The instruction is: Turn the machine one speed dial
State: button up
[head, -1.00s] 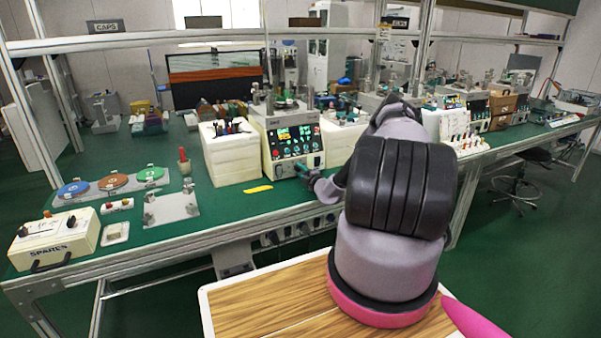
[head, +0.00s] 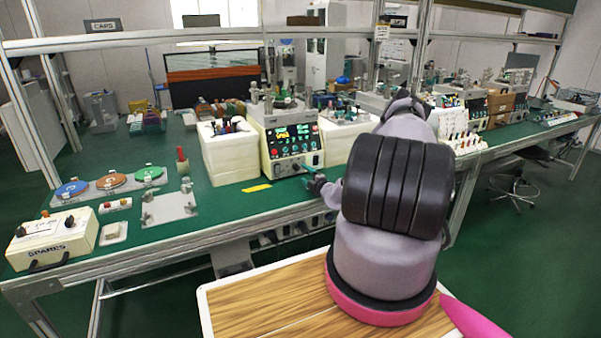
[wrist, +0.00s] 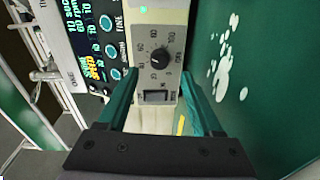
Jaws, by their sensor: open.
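The cream machine (head: 291,153) with a lit control panel stands on the green bench in the head view. In the wrist view its plate carries a black dial (wrist: 160,58) ringed by printed numbers, with a small dark switch or window (wrist: 158,97) beneath it. My gripper (wrist: 159,76) is open, with its green fingers on either side of the plate. The dial sits between and just beyond the fingertips, and nothing is held. Contact with the machine cannot be told. In the head view my gripper (head: 308,176) is small at the machine's lower front, partly behind my arm.
A white block holding tools (head: 229,155) stands left of the machine. A yellow strip (head: 257,188) lies on the bench in front. A spares box (head: 54,238), colored discs (head: 110,181) and a metal plate (head: 169,208) are farther left. Shelf posts rise behind the machine.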

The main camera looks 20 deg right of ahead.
jog(key=shift+s+d+r, duration=0.1)
jog(key=shift+s+d, duration=0.05)
jog(key=shift+s, duration=1.25)
jog(key=shift+s+d+r, duration=0.1)
jog(key=shift+s, duration=1.25)
